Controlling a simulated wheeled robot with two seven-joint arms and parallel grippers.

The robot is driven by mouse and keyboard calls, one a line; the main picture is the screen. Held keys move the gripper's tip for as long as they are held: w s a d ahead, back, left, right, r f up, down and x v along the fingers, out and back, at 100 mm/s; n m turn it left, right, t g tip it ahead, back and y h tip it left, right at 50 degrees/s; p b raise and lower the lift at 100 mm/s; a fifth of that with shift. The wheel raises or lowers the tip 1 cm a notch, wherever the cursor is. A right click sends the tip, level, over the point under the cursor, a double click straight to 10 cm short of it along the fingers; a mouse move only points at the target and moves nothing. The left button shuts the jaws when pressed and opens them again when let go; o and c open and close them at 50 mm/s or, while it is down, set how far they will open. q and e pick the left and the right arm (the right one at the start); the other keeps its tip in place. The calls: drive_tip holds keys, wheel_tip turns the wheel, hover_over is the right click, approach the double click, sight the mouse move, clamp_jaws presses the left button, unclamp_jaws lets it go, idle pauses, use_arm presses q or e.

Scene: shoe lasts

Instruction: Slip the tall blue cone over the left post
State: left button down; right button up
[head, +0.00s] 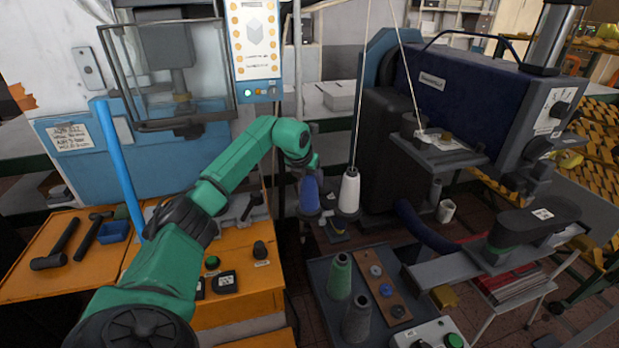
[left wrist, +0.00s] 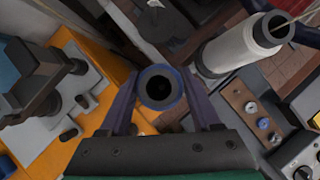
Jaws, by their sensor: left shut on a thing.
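The tall blue cone (head: 309,194) is upright in the head view, between the machine on the left and a white cone (head: 348,192). My left gripper (head: 310,212) is shut on the blue cone. In the left wrist view the blue cone (left wrist: 160,73) shows from its top end, with its dark hole, between the two fingers of the left gripper (left wrist: 162,108). The white cone (left wrist: 236,46) stands just beside it, apart from it. I cannot make out the left post; the cone and gripper may hide it. My right gripper is not in view.
A grey tray (head: 322,272) at the front holds a green cone (head: 339,276), a grey cone (head: 357,320) and a brown strip with round buttons (head: 378,276). A thread runs up from the white cone. A large dark machine (head: 460,90) stands on the right.

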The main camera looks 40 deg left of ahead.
use_arm(q)
drive_tip(key=shift+f, duration=0.25)
unclamp_jaws()
drive_tip(key=shift+s, duration=0.1)
drive_tip(key=shift+s+r+b, duration=0.1)
drive_tip(key=shift+r+b, duration=0.2)
drive_tip(key=shift+r, duration=0.05)
drive_tip(key=b+v, duration=0.3)
drive_tip(key=v, duration=1.1)
drive_tip(key=shift+d, duration=0.1)
drive_tip(key=shift+f, duration=0.15)
